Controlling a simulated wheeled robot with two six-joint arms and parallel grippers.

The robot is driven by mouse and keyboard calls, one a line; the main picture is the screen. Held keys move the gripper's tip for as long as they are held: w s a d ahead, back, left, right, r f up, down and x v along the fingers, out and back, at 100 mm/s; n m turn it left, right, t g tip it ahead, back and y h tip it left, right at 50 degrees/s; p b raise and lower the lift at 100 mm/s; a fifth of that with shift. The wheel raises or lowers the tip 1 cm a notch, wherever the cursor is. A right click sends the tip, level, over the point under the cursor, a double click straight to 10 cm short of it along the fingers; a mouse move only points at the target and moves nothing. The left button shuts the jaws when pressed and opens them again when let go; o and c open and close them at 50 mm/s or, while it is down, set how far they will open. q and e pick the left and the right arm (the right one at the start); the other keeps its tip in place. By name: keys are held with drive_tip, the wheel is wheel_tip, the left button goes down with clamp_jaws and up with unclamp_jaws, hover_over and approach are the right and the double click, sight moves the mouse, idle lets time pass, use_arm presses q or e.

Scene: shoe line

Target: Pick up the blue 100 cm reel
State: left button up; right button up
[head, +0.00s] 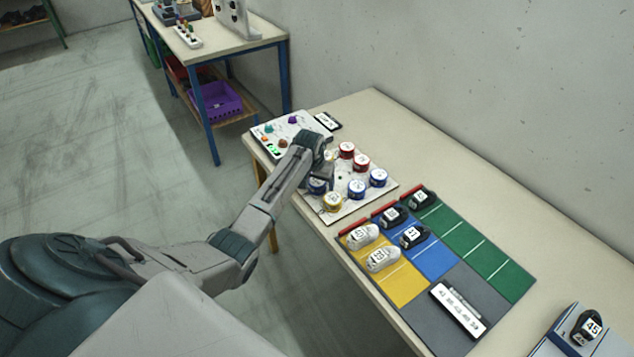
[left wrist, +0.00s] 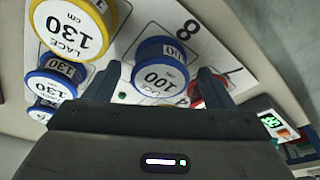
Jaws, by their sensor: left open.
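The blue reel marked 100 (left wrist: 158,76) stands upright on the white board in the left wrist view, between the two fingers of my left gripper (left wrist: 157,84). The fingers are open, one on each side of it, with no clear contact. In the head view my left gripper (head: 319,176) is low over the left part of the board, and this blue reel (head: 316,187) shows partly under it. My right gripper is not in view.
A yellow 130 reel (left wrist: 72,28) and blue 130 reels (left wrist: 50,82) stand close by. Two red reels (head: 347,150) are farther back on the board (head: 348,212). A control panel (head: 268,128) is at the left. Shoes on a coloured mat (head: 408,322) lie to the right.

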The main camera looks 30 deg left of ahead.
use_arm(q)
drive_tip(key=shift+w+f, duration=0.1)
drive_tip(key=shift+f, duration=0.1)
drive_tip(key=c, duration=1.1)
drive_tip(key=shift+o, duration=0.2)
